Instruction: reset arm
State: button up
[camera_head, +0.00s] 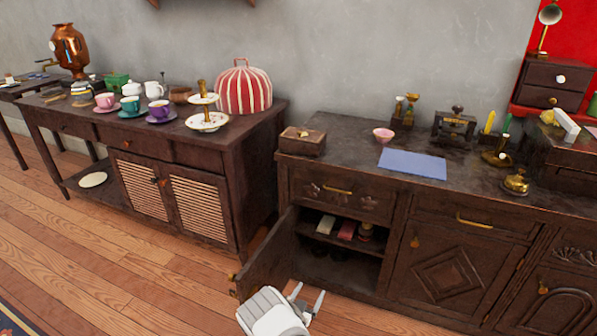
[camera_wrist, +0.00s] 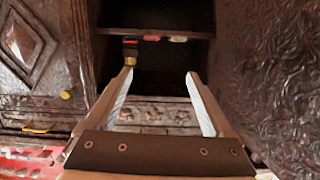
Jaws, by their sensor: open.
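My gripper (camera_head: 308,294) is low at the bottom of the head view, in front of the dark cabinet (camera_head: 400,205). Its two fingers are spread, with nothing between them. In the wrist view my gripper (camera_wrist: 160,76) also shows open and empty, facing the cabinet's open compartment (camera_wrist: 155,75). The cabinet door (camera_head: 268,260) stands swung open to the left of the gripper. Any contact between the gripper and the door cannot be made out.
Small boxes, one of them red (camera_head: 347,230), sit on the shelf inside. A blue sheet (camera_head: 412,163), a pink bowl (camera_head: 383,134) and a brass bell (camera_head: 516,182) are on the cabinet top. A sideboard (camera_head: 200,150) with cups stands left. The wooden floor (camera_head: 140,275) is clear.

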jog(key=w+a+r+g+y, duration=0.2)
jog(key=w+r, duration=0.5)
jog(key=r, duration=0.3)
notch_tip(320, 180, up, 27)
jog(key=s+g+y, duration=0.2)
jog(key=y, duration=0.2)
jog(key=s+d+r+n+g+y, duration=0.1)
jog(key=s+d+r+n, duration=0.15)
jog(key=s+r, duration=0.6)
jog(key=s+d+r+n+g+y, duration=0.1)
jog(key=s+d+r, duration=0.2)
jog(key=s+r, duration=0.55)
jog(key=s+d+n+g+h, duration=0.1)
jog(key=s+d, duration=0.3)
jog(key=s, duration=0.9)
jog(key=s+d+n+g+h, duration=0.1)
jog(key=s+d+g, duration=0.15)
jog(key=s, duration=0.95)
notch_tip(320, 180, up, 29)
jog(key=p, duration=2.8)
jog(key=shift+d+t+p, duration=0.15)
jog(key=shift+t+p, duration=0.15)
jog(key=shift+t, duration=0.05)
jog(key=shift+f+m, duration=0.15)
jog(key=shift+m, duration=0.1)
jog(key=c, duration=0.6)
jog(key=shift+w+d, duration=0.1)
jog(key=shift+d, duration=0.1)
